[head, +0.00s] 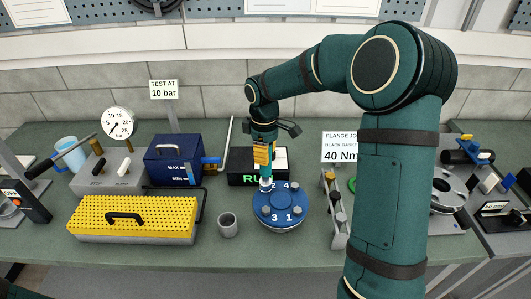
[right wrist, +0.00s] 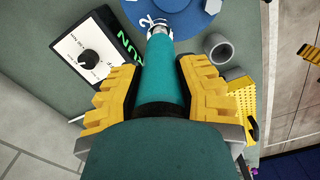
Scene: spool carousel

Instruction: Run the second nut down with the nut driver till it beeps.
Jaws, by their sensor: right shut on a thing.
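The blue flange (head: 281,206), with numbered positions and several nuts on top, sits at the middle of the bench. My right gripper (head: 263,158) is above its far left side, pointing down. It is shut on the teal nut driver (right wrist: 165,72), with yellow finger pads on both sides of it. The driver's pale tip end (head: 265,184) is at the flange beside the number 2; in the right wrist view its metal socket (right wrist: 157,30) is also by that number. The nut beneath is hidden, so I cannot tell how it is seated. My left gripper is out of view.
A black box with a dial (right wrist: 90,60) and green lettering stands behind the driver. A grey cup (head: 228,226) is left of the flange, and a rack (head: 335,210) is right. A yellow perforated case (head: 133,217) lies farther left. Bench in front of the flange is clear.

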